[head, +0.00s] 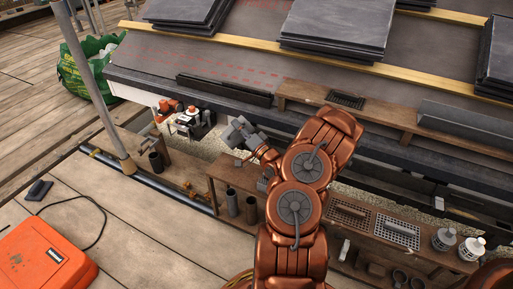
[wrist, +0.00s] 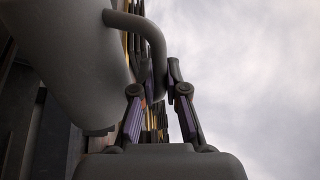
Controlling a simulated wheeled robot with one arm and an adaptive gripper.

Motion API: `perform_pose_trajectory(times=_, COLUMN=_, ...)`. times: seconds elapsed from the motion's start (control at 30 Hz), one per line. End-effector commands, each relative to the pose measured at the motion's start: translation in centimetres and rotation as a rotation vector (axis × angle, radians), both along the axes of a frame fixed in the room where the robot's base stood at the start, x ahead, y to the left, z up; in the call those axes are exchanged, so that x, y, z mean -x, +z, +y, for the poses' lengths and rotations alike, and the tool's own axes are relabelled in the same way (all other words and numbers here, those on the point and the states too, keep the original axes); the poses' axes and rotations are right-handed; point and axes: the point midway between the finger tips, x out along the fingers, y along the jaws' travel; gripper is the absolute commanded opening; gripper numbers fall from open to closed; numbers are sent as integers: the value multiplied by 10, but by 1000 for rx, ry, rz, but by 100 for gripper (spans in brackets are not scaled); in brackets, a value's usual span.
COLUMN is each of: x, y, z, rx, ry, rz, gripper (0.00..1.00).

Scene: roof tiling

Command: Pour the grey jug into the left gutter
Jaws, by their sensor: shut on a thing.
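The grey jug (wrist: 75,50) fills the upper left of the wrist view, with its curved handle (wrist: 150,32) toward the middle. My gripper (wrist: 158,76) is shut on this handle, one finger on each side. In the head view the jug (head: 236,131) is small and held off the end of my copper arm, with my gripper (head: 257,147) just right of it. A long dark trough (head: 224,89), seemingly the left gutter, lies along the lower roof edge, above the jug in the picture. The jug's mouth and contents are hidden, and its exact tilt is unclear.
A grey trough (head: 465,122) lies at the right. Slate stacks (head: 338,28) rest on the roof. A wooden shelf (head: 345,215) below holds dark cylinders and grilles. A scaffold pole (head: 90,80) stands left, near a green bag (head: 88,68). An orange case (head: 42,262) lies on the planks.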

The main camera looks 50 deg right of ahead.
Motion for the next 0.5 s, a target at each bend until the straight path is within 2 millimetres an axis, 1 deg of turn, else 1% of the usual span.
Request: perform_pose_trajectory(times=0.5, x=1, y=7, z=-6, rx=-81, ry=1, rz=-20, gripper=0)
